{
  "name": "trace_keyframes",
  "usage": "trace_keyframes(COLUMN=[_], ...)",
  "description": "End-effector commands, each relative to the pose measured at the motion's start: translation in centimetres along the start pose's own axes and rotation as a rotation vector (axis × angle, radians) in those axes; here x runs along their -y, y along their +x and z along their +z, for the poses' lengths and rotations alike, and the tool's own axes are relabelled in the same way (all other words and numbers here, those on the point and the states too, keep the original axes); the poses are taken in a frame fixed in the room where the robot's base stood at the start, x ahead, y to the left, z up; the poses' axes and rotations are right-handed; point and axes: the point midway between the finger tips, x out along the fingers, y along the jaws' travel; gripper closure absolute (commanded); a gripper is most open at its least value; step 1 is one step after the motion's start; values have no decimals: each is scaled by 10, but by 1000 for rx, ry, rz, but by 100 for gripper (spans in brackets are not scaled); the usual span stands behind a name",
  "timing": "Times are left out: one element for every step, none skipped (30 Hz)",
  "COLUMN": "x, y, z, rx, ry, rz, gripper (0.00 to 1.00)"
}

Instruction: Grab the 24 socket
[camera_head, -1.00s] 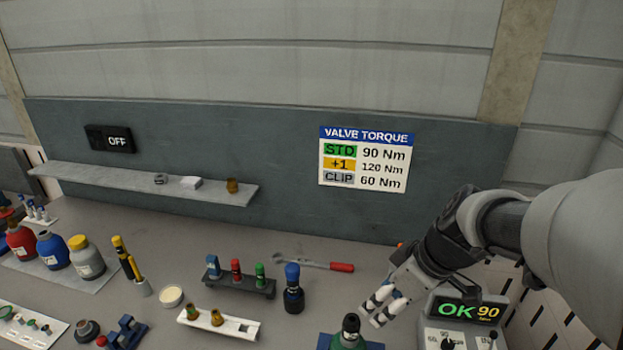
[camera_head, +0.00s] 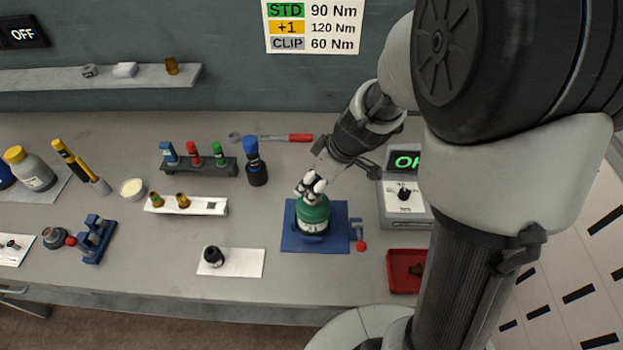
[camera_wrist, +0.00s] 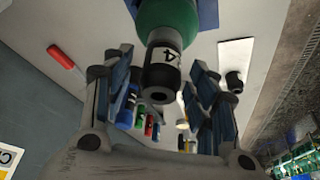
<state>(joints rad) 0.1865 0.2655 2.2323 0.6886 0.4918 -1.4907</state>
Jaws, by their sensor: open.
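A green gas cylinder (camera_head: 314,214) stands upright on a blue base (camera_head: 289,241) on the bench. In the wrist view the cylinder (camera_wrist: 168,14) carries a dark socket (camera_wrist: 160,88) on its top, with a white label on which a "4" can be read; the rest of the label is turned away. In the wrist view my open gripper (camera_wrist: 160,64) has one finger on each side of the socket, with visible gaps.
Another black socket (camera_head: 213,256) stands on a white pad (camera_head: 245,262). The torque box (camera_head: 404,202) and red tray (camera_head: 404,271) are right.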

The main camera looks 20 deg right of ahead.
Motion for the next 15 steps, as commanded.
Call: trace_keyframes(x=[1, 1, 1, 0, 0, 0, 0, 0, 0, 0, 0, 0, 0, 0, 0], y=[7, 9, 11, 11, 12, 11, 11, 11, 11, 11, 11, 11, 11, 11, 11], z=[0, 0, 0, 0, 0, 0, 0, 0, 0, 0, 0, 0, 0, 0, 0], rx=[1, 1, 0, 0, 0, 0, 0, 0, 0, 0, 0, 0, 0, 0, 0], ry=[0, 0, 1, 0, 0, 0, 0, 0, 0, 0, 0, 0, 0, 0, 0], rz=[-2, -2, -1, -1, 0, 0, 1, 1, 0, 0, 0, 0, 0, 0, 0], gripper=[47, 47, 47, 47, 47, 47, 47, 47, 47, 47, 48, 51, 53, 55, 57])
